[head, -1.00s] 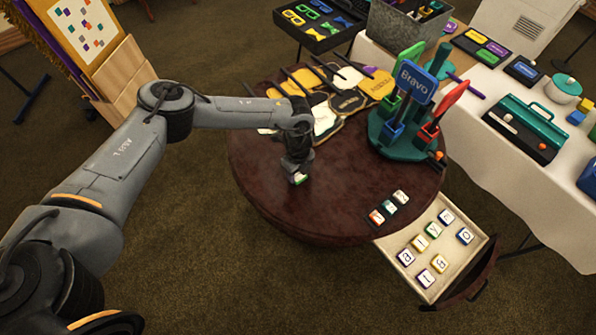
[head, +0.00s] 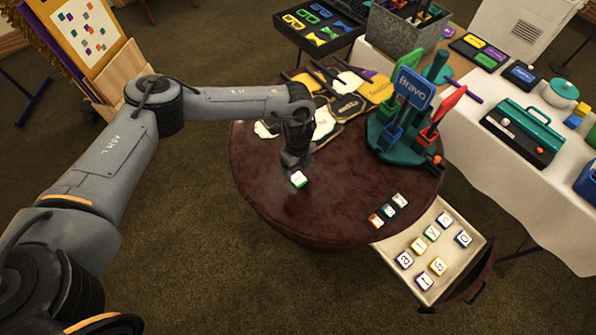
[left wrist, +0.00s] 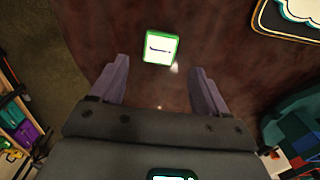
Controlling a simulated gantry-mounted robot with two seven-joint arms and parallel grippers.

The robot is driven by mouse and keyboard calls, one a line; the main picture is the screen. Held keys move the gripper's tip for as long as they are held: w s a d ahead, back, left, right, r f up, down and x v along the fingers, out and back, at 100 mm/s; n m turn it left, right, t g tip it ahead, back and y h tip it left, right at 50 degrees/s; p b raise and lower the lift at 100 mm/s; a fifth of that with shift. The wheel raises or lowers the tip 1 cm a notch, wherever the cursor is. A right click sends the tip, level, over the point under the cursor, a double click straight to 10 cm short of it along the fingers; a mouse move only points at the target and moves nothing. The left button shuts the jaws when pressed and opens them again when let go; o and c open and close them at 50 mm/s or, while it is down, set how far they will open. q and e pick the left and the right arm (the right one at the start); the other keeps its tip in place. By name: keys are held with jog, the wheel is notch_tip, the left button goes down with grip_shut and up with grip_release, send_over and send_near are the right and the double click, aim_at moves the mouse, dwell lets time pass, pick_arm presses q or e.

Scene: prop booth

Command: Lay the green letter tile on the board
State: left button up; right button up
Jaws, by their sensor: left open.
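A letter tile with green sides and a white face (head: 298,179) lies on the dark round table (head: 300,217), near its left front edge. In the left wrist view the green tile (left wrist: 160,47) lies face up with one dark stroke on it, just beyond the fingertips. My left gripper (head: 291,163) is just behind the tile and apart from it. In the left wrist view its fingers (left wrist: 160,72) are spread wide with nothing between them. Three tiles in a row (head: 388,211) lie near the table's right front edge; I cannot tell whether a board is under them. My right gripper is not in view.
An open drawer (head: 470,273) at the table's right front holds several letter tiles. A teal stand (head: 398,150) with a Bravo sign is at the table's right. Label-shaped plaques (head: 345,106) cover the back. An easel board (head: 78,30) stands far left. The table's front middle is bare.

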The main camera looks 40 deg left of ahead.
pick_arm(q)
notch_tip(320, 180, up, 6)
jog(key=s+d+f+m+t+h, duration=0.1)
jog(key=s+d+f+h, duration=0.15)
jog(key=d, duration=0.75)
jog(key=s+d+f+m+t+h, duration=0.1)
jog(key=d+f, duration=0.2)
jog(key=d, duration=0.7)
jog(key=s+d+r+n+t+h, duration=0.2)
jog(key=s+d+r, duration=0.1)
jog(key=d, duration=0.4)
jog(key=s+d+r+n+t+h, duration=0.2)
jog(key=d+r+n, duration=0.1)
jog(key=d, duration=0.3)
jog(key=s+a+n+y, duration=0.3)
jog(key=a+n, duration=0.3)
jog(key=a, duration=0.3)
jog(key=s+a+n+y, duration=0.3)
jog(key=s+a+n, duration=0.3)
jog(key=a, duration=0.3)
jog(key=shift+a+f+n+p, duration=0.3)
jog(key=shift+f+n+p, duration=0.05)
jog(key=shift+n+p, duration=0.05)
jog(key=shift+o, duration=0.6)
jog(key=s+a+f+n+g+y, duration=0.1)
jog(key=s+a+n+g, duration=0.1)
jog(key=s+a, duration=0.4)
jog(key=shift+s+a+f+n, duration=0.15)
jog(key=shift+s+a+n, duration=0.1)
jog(key=shift+n, duration=0.15)
